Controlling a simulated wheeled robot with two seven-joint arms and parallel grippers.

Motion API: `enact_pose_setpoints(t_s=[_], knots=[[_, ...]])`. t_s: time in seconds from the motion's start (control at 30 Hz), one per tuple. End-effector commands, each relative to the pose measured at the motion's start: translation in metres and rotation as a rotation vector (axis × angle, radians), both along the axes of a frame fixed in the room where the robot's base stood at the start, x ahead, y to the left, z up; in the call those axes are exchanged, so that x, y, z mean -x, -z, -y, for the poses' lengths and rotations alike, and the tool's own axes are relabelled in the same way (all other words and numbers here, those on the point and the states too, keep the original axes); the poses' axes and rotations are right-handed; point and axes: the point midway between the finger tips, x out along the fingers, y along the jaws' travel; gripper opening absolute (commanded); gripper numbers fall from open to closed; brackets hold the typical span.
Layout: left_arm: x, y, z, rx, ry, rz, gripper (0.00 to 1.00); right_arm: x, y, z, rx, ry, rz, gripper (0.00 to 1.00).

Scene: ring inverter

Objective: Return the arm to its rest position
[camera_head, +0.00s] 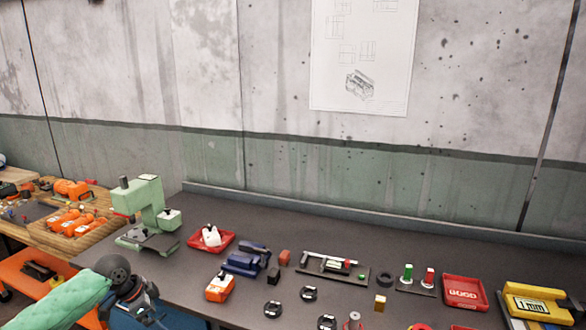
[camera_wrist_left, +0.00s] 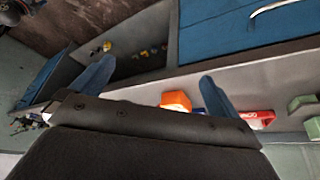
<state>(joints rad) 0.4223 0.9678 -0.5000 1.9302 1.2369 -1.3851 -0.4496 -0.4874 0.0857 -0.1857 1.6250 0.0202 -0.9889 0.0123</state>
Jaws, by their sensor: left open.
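My left arm (camera_head: 65,302) comes in from the lower left in the head view, with a pale green sleeve and a dark wrist joint. My left gripper (camera_head: 153,318) is beside the front left edge of the dark workbench (camera_head: 190,281), partly cut off by the picture's bottom. In the left wrist view, the two blue-grey fingers of the left gripper (camera_wrist_left: 155,88) stand wide apart with nothing between them. My right arm and gripper are not in view.
A green press machine (camera_head: 150,205), a red tray (camera_head: 210,240), a blue vise (camera_head: 247,259), an orange block (camera_head: 220,287) and several small parts stand on the bench. A wooden table (camera_head: 65,238) with orange tools is at left. Blue drawers (camera_wrist_left: 225,30) show in the wrist view.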

Motion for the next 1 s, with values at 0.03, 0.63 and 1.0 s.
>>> enact_pose_setpoints(t_s=[0.03, 0.63, 1.0], knots=[[0.0, 0.014, 0.005, 0.006, -0.012, -0.004, 1.0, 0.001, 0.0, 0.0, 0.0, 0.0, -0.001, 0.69], [0.062, 0.259, 0.077, 0.038, -0.35, -0.052, 1.0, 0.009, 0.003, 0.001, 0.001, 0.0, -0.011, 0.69], [0.184, 0.415, 0.124, -0.004, -0.592, -0.13, 1.0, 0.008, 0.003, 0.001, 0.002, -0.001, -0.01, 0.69]])
